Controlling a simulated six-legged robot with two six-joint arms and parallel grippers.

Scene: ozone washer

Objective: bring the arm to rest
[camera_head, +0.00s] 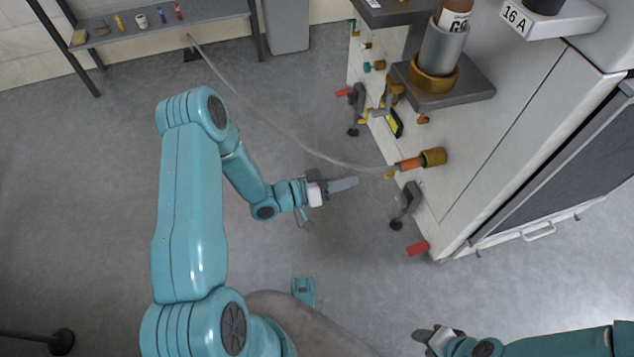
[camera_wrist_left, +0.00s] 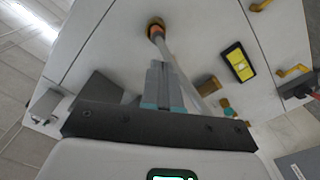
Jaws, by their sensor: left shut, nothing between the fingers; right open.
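My left gripper (camera_head: 343,184) is shut and empty. It is held out over the open floor, to the left of the white washer cabinet (camera_head: 520,110). In the left wrist view the shut fingers (camera_wrist_left: 162,85) point toward the cabinet's side. The hose fitting (camera_head: 432,158) on that side, orange and brass, is apart from the fingers in the head view. My right gripper (camera_head: 432,339) is open at the bottom edge of the head view, with its arm coming in from the right.
A clear hose (camera_head: 290,132) runs from the fitting to the floor near a grey shelf (camera_head: 160,22) with small items. Valves, handles and a yellow-framed gauge (camera_wrist_left: 239,62) stick out from the cabinet side. A dark post base (camera_head: 60,341) stands lower left.

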